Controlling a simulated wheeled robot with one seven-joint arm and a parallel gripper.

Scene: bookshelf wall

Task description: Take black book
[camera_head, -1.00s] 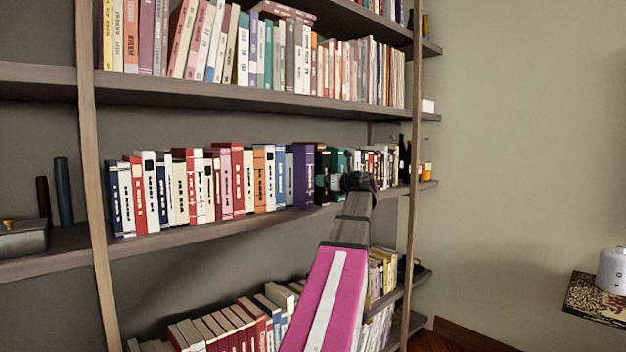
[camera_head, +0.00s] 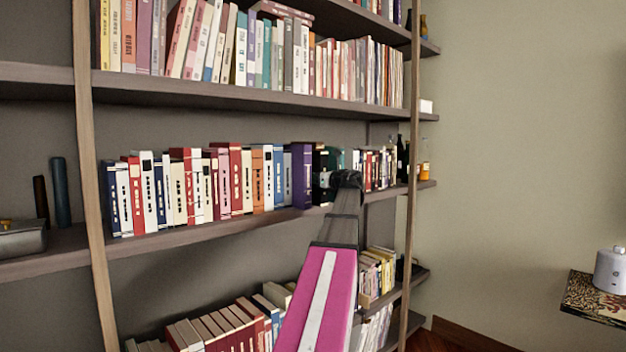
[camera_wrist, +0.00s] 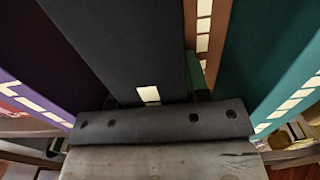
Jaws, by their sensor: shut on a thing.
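The purple book (camera_head: 302,176) is close on the left and the teal book (camera_head: 338,158) on the right. More books fill the row. Wooden uprights (camera_head: 409,200) and shelf boards (camera_head: 200,232) frame the space. Open room lies right of the shelf.

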